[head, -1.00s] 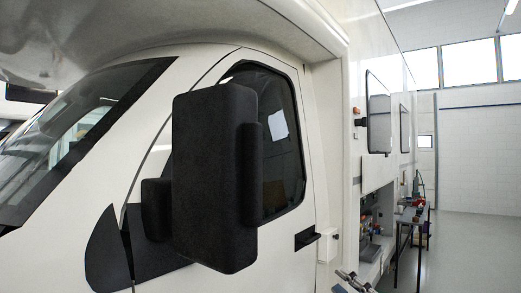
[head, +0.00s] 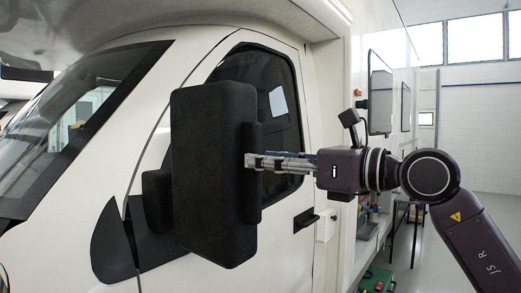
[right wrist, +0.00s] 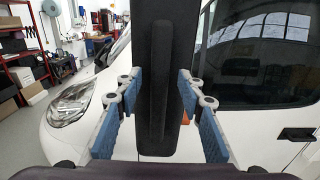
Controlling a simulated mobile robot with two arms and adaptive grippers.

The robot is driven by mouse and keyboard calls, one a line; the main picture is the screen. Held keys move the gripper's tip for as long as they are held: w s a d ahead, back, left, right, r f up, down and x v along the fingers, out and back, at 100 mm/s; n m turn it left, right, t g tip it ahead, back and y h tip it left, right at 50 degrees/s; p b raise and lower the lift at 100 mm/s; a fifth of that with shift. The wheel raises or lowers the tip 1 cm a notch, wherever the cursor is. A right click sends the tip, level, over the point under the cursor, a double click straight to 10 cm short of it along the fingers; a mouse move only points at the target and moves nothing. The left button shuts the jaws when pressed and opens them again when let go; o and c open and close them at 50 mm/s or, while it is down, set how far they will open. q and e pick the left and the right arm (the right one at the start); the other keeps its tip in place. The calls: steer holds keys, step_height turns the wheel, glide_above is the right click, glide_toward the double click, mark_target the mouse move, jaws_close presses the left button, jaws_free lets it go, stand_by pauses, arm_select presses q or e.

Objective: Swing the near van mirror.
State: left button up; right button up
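The near van mirror (head: 210,180) is a tall black housing on a short arm at the front of the cab door. A narrower ridge runs along its right edge. My right gripper (head: 250,161) comes in from the right, with its fingertips at that edge at mid-height. In the right wrist view the black mirror (right wrist: 158,110) stands upright between the two spread, blue-padded fingers of the gripper (right wrist: 158,80). The fingers are open, one on each side of the edge; whether the tips touch it I cannot tell. My left gripper is not in view.
The white van door with its dark window (head: 275,90) and black handle (head: 305,220) lies behind the mirror. A green box (head: 376,279) is low on the right. Red shelving (right wrist: 22,60) stands at the left in the right wrist view.

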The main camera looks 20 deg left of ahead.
steer(key=shift+x, duration=0.9)
steer(key=shift+c, duration=0.6)
jaws_close()
